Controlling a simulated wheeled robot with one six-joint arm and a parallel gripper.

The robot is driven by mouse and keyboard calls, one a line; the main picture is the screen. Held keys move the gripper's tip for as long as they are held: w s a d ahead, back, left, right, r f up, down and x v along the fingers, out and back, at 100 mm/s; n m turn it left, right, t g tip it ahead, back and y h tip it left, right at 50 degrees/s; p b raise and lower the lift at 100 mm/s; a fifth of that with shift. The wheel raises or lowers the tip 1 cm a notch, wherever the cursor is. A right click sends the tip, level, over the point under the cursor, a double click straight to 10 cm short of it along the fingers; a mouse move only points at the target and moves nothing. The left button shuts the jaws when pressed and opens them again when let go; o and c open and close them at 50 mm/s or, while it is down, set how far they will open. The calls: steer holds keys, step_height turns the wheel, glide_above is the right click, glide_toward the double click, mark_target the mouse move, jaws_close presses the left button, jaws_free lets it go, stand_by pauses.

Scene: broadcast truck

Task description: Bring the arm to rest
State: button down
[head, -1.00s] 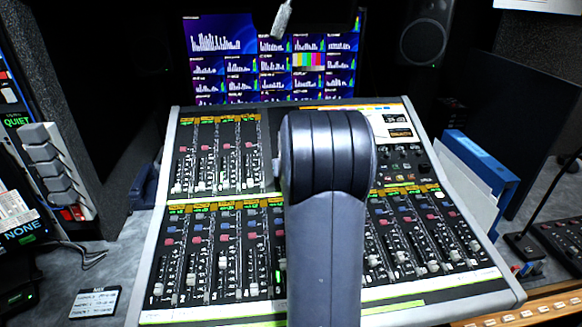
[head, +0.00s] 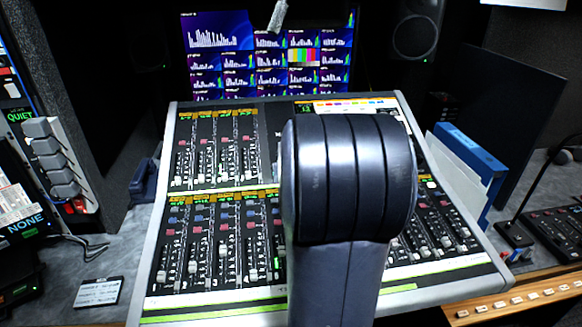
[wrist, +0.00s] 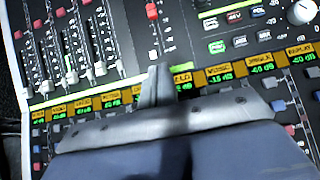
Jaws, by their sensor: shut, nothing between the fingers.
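My arm stands in front of the mixing console (head: 160,250) in the head view and hides the middle of its fader panel. My gripper is hidden behind the arm there. In the wrist view my gripper (wrist: 158,80) shows over the console (wrist: 125,40), its fingers together with nothing between them. Faders, red buttons and amber label strips lie beyond the fingertips. I cannot tell the gap between the fingertips and the panel.
A screen with bar graphs (head: 225,40) stands behind the console. Blue and white binders (head: 465,165) stand at its right, near a gooseneck microphone (head: 540,185). A label card (head: 98,291) lies on the grey desk at the left. A speaker (head: 415,30) is at the back right.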

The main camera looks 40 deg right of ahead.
steer(key=shift+s+a+r, duration=0.25)
steer(key=shift+s+r, duration=0.05)
steer(key=shift+s, duration=0.15)
